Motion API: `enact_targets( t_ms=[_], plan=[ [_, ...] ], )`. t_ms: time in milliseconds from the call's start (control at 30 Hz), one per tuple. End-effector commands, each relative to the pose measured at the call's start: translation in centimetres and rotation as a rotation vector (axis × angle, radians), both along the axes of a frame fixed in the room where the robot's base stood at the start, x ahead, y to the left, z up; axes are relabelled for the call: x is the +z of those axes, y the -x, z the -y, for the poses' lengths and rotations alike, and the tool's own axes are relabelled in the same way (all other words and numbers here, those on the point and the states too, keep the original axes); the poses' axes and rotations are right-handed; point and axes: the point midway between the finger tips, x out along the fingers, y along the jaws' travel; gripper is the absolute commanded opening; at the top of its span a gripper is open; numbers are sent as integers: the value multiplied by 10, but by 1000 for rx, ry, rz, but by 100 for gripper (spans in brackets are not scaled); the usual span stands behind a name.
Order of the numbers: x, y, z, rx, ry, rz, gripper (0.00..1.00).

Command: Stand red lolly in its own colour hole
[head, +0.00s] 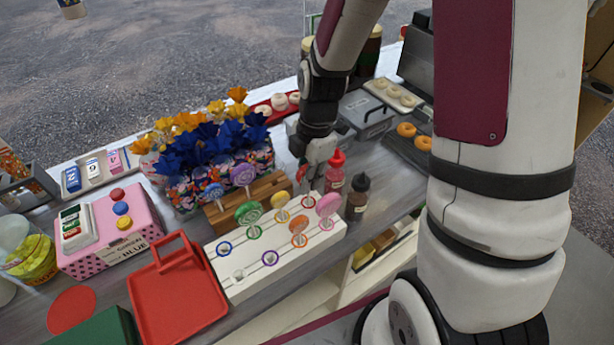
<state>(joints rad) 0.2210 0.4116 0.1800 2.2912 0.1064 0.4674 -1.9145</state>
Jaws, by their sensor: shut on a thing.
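My gripper (314,180) points down over the far right part of the white board (237,292), just above the hole with the red ring (308,202). It is shut on the red lolly, whose head is mostly hidden by the fingers. I cannot tell whether its stick is in the hole. In the board stand a green lolly (249,213), a yellow lolly (281,200), an orange lolly (299,225) and a pink lolly (328,205). The holes with the blue ring (224,248), purple ring (270,258) and white ring (238,275) are empty.
A red sauce bottle (335,172) and a dark bottle (357,197) stand close right of my gripper. A wooden rack (268,186) with purple lollies (243,173) stands behind the board. A red tray (180,302) and a pink box (105,232) are at left.

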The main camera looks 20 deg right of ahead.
Motion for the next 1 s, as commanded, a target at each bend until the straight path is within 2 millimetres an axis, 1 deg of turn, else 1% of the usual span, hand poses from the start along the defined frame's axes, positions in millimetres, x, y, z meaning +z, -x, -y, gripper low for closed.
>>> enact_targets(
  t_ms=[500, 767, 800, 867, 900, 1000],
  plan=[
    [-22, 0, 0, 0, -1, -2, 0],
    [-22, 0, 0, 0, 0, -1, 0],
    [-22, 0, 0, 0, 0, -1, 21],
    [-22, 0, 0, 0, 0, -1, 34],
    [-22, 0, 0, 0, 0, -1, 37],
    [-22, 0, 0, 0, 0, -1, 37]
  ],
)
